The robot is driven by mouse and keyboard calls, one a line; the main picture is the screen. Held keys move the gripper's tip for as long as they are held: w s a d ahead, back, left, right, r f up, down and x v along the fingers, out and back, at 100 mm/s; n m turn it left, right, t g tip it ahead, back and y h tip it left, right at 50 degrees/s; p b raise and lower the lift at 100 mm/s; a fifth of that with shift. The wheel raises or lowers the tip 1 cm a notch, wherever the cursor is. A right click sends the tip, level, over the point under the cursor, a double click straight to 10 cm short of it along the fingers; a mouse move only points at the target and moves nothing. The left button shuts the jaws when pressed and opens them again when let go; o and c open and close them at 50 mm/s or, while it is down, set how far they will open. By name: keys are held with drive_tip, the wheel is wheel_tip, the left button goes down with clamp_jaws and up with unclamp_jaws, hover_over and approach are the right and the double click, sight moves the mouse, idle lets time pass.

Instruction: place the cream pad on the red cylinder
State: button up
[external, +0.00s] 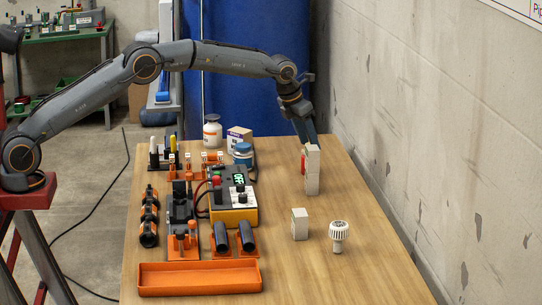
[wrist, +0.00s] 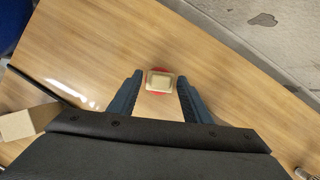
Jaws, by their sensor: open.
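In the wrist view, the cream pad (wrist: 160,82) lies over the top of the red cylinder (wrist: 151,93), whose red edge shows around it. Whether the pad touches it cannot be told from above. My gripper (wrist: 158,88) is open, with one dark blue finger on each side of the pad and a gap to both. In the external view, my gripper (external: 310,143) points down at the far right of the table. A bit of the red cylinder (external: 304,165) shows beside a tall white block, which hides most of it. The pad cannot be made out clearly there.
The tall white block (external: 313,178) stands close by. A yellow meter (external: 233,213), an orange tray (external: 200,279) and racks fill the left. A concrete wall (external: 440,130) runs along the right.

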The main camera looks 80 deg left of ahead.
drive_tip(key=b+v, duration=0.1)
drive_tip(key=v, duration=1)
drive_tip(key=shift+r, duration=0.4)
drive_tip(key=shift+s, duration=0.15)
